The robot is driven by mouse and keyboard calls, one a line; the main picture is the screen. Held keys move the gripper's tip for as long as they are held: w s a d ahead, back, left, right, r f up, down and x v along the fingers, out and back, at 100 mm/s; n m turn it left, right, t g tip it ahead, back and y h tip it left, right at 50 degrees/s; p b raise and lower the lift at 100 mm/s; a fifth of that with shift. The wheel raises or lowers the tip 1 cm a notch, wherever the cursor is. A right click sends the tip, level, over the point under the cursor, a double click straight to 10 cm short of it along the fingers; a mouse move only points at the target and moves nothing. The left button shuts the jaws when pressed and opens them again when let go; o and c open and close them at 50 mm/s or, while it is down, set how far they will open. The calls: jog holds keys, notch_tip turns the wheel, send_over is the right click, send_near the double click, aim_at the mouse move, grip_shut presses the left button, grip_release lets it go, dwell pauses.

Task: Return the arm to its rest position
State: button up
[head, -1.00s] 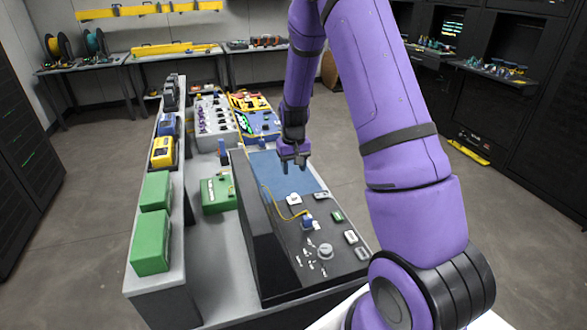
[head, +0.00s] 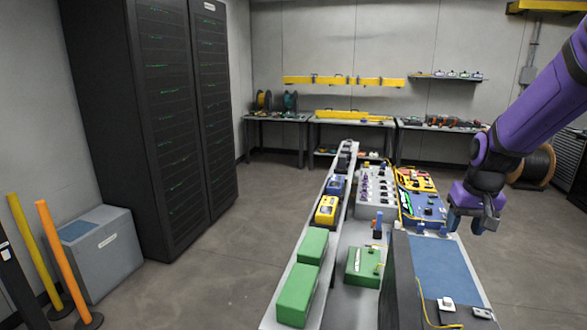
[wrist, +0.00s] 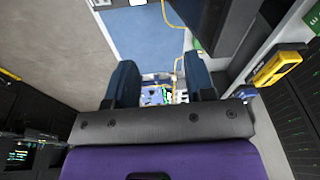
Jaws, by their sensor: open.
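My purple arm (head: 540,100) reaches in from the right edge of the head view. My gripper (head: 470,222) hangs over the right side of the workbench, near the blue splicing device (head: 422,208). In the wrist view my gripper (wrist: 163,85) shows two dark blue fingers spread apart with nothing between them. Beyond the fingers lie the blue mat (wrist: 140,35) and a yellow cable (wrist: 175,65).
The workbench carries green boxes (head: 298,290), a yellow device (head: 326,210), a grey panel with knobs (head: 375,192) and a blue mat (head: 440,265). A black server rack (head: 150,120) stands left. Open floor (head: 230,270) lies between rack and bench.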

jog(key=s+a+r+t, duration=0.1)
jog(key=s+r, duration=0.3)
jog(key=s, duration=0.4)
jog(key=s+a+r+n+t, duration=0.1)
jog(key=s+a+r, duration=0.3)
jog(key=s, duration=0.4)
jog(key=s+a+r+n+t, duration=0.1)
jog(key=s+a+r, duration=0.1)
jog(key=s+r, duration=0.4)
jog(key=shift+s+a, duration=0.3)
jog(key=shift+s, duration=1.15)
